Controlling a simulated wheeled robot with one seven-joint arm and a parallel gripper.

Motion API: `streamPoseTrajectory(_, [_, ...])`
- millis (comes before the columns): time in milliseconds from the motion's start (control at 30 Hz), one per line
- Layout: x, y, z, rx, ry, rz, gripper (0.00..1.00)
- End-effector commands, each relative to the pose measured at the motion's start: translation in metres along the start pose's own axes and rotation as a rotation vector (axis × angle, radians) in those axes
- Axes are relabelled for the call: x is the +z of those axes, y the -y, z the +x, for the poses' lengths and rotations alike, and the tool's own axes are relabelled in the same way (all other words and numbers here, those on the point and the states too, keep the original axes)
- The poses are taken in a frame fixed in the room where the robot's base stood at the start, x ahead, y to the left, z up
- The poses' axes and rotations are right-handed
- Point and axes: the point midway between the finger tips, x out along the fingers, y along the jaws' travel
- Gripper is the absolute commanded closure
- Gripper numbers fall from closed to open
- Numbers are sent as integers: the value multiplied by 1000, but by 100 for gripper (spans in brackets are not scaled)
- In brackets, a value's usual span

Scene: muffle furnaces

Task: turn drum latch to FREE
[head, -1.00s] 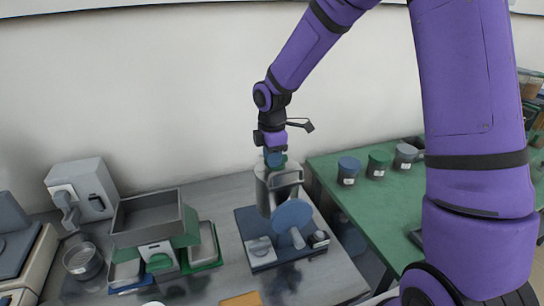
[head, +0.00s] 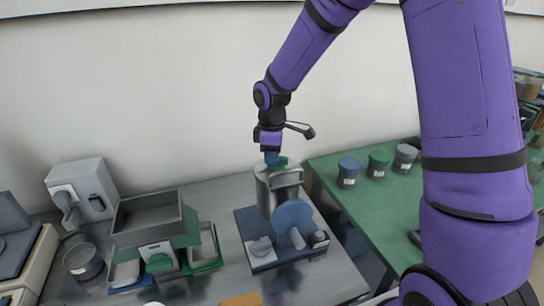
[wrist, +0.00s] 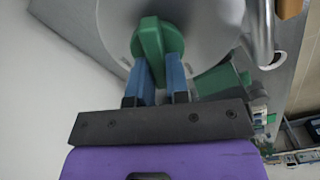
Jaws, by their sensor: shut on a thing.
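The drum (head: 264,190) is a grey metal cylinder on a blue base (head: 262,262), with a blue disc (head: 293,214) on its front. The green drum latch (head: 282,162) sits on its top. In the wrist view the latch (wrist: 151,48) is a round green knob with a raised bar, on the pale round drum top (wrist: 205,35). My gripper (head: 271,160) is over the drum top, pointing down. In the wrist view its blue fingers (wrist: 156,72) stand either side of the latch bar, shut on it. I cannot read any latch marking.
A grey open-topped tray machine (head: 150,225) stands left of the drum, and a grey dispenser (head: 82,190) behind it. Several lidded jars (head: 378,164) stand on the green table (head: 335,168) to the right.

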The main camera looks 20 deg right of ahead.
Motion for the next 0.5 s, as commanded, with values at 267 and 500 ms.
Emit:
streamPoseTrajectory(267, [0,-4,0,1,-1,264,100])
streamPoseTrajectory(500, [1,-6,0,1,-1,492,100])
